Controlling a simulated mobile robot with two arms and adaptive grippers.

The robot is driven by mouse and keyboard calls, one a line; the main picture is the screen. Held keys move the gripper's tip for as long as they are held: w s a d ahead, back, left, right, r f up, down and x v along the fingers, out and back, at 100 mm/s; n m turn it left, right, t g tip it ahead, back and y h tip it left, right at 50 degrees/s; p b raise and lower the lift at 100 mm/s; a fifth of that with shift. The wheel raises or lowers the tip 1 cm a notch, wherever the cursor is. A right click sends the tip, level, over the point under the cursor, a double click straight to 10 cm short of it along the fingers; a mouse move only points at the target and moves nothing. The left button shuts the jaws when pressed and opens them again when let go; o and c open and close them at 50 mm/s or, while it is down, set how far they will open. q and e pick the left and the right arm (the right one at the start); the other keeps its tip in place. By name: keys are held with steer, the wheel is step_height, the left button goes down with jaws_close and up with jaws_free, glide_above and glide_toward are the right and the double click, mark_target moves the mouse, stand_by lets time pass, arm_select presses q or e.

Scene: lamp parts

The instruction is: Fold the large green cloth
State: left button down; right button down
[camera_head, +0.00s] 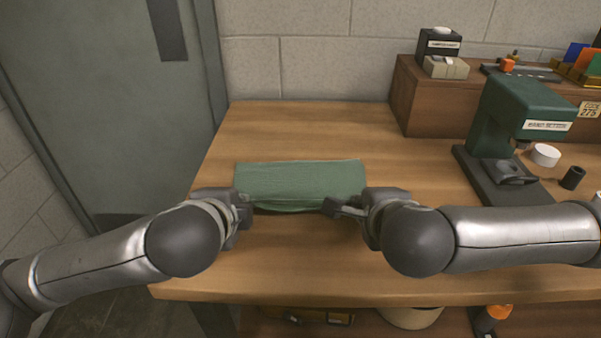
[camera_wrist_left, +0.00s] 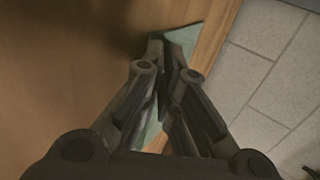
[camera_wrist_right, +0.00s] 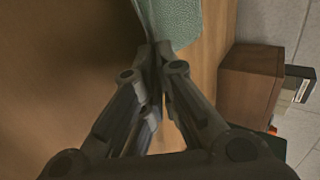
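The green cloth (camera_head: 300,183) lies on the wooden table as a wide, folded-looking strip, with its front edge toward me. My left gripper (camera_head: 243,205) is at its front left corner, fingers together on the edge. The left wrist view shows the fingertips (camera_wrist_left: 166,48) meeting beside a bit of the cloth (camera_wrist_left: 185,38). My right gripper (camera_head: 332,206) is at the front edge near the right end. In the right wrist view its fingertips (camera_wrist_right: 157,50) close on the cloth (camera_wrist_right: 175,18). The exact pinch points are partly hidden by the fingers.
The wooden table (camera_head: 290,125) is clear behind and in front of the cloth. A green press (camera_head: 520,110) stands at the right, with a white roll (camera_head: 545,155) and a black cylinder (camera_head: 573,177) beside it. A wooden riser (camera_head: 440,105) stands at the back right.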

arm_select(q)
steer(key=c, duration=1.4)
jaws_free()
arm_select(e)
steer(key=c, duration=1.4)
jaws_free()
arm_select(q)
steer(key=shift+o, duration=0.2)
steer(key=shift+r, duration=0.1)
arm_select(e)
steer(key=shift+o, duration=0.2)
steer(key=shift+r, duration=0.1)
